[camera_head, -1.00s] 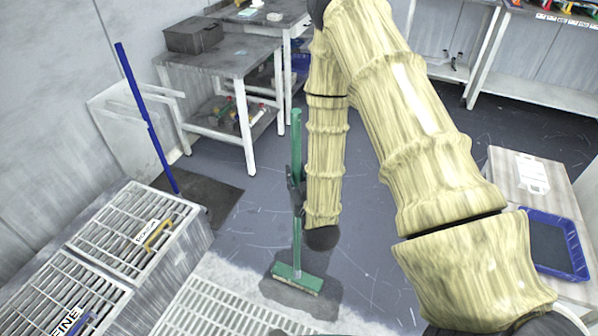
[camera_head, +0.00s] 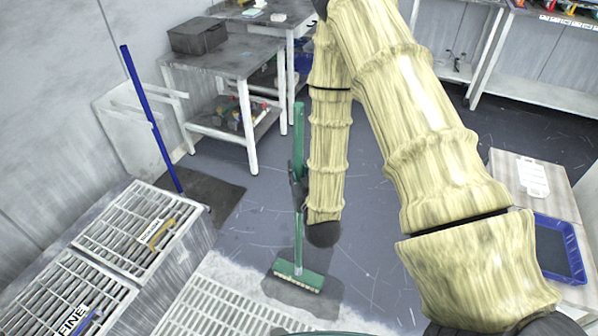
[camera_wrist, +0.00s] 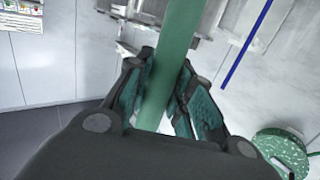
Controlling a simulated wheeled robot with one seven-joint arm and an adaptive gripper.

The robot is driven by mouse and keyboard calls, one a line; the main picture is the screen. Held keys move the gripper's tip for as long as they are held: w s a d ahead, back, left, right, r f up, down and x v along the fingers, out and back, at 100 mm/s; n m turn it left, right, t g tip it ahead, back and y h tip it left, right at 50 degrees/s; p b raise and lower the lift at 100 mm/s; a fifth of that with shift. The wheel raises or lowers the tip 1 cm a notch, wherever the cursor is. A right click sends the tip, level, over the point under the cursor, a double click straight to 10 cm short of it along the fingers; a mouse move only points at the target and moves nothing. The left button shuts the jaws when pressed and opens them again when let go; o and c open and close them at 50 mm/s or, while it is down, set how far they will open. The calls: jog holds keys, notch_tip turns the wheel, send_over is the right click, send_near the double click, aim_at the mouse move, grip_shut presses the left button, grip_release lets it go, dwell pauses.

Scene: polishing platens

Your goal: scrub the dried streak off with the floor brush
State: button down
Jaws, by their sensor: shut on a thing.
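The floor brush has a green handle (camera_head: 298,140) and a green head (camera_head: 298,275) with pale bristles along its front edge. It stands nearly upright, its head low over a dark grey patch (camera_head: 310,297) on the floor; I cannot tell whether that patch is the dried streak. My gripper (camera_head: 297,188) is shut around the handle at mid-height, partly hidden beside my arm. In the wrist view the green handle (camera_wrist: 170,60) runs between my gripper's two fingers (camera_wrist: 160,95). Whether the bristles touch the floor is hard to tell.
Floor grating (camera_head: 225,302) and slatted platforms (camera_head: 130,235) lie at the left and front. A blue pole (camera_head: 150,120) leans near the wall. A grey-topped bench (camera_head: 222,62) stands behind. Open floor (camera_head: 375,240) lies right of the brush.

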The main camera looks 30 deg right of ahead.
aim_at(300, 164)
jog(key=shift+r+p, duration=1.05)
jog(key=shift+r, duration=0.85)
